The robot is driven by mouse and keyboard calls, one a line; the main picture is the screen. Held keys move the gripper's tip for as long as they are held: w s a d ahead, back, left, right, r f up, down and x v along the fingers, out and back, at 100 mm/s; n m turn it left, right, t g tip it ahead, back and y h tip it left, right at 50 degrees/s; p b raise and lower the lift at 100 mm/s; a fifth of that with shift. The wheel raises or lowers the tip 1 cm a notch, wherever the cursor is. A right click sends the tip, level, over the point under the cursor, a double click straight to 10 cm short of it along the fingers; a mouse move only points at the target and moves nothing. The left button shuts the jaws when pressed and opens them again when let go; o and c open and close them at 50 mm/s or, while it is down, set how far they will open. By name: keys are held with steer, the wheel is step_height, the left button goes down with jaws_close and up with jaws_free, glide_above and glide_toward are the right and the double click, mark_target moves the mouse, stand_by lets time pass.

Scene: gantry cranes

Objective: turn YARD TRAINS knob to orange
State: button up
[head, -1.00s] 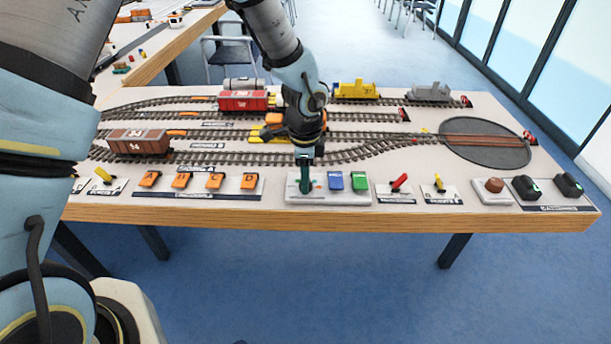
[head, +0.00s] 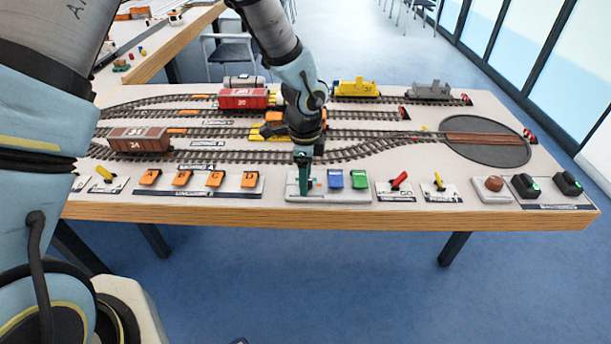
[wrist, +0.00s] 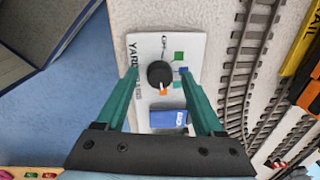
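The YARD TRAINS panel (wrist: 148,48) is a pale plate at the table's front edge; it also shows in the head view (head: 346,197). Its knob (wrist: 160,75) is round and black. Its light pointer faces the orange square (wrist: 163,91). A green square (wrist: 179,56) and a blue square (wrist: 183,70) lie right of the knob in the wrist view. My gripper (wrist: 158,70) is open, its green fingers on either side of the knob with visible gaps. In the head view my gripper (head: 304,184) hides the knob.
Blue (head: 335,179) and green (head: 360,179) buttons sit right beside the knob. Several orange switches (head: 215,179) stand left, and a red lever (head: 399,181) right. Tracks with wagons (head: 138,140) and a turntable (head: 487,153) lie behind.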

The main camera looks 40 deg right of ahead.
step_height(320, 180, up, 11)
steer(key=b, duration=0.1)
steer(key=shift+s+a, duration=0.2)
steer(key=shift+a, duration=0.05)
stand_by(0.3)
steer(key=shift+f, duration=0.1)
stand_by(0.3)
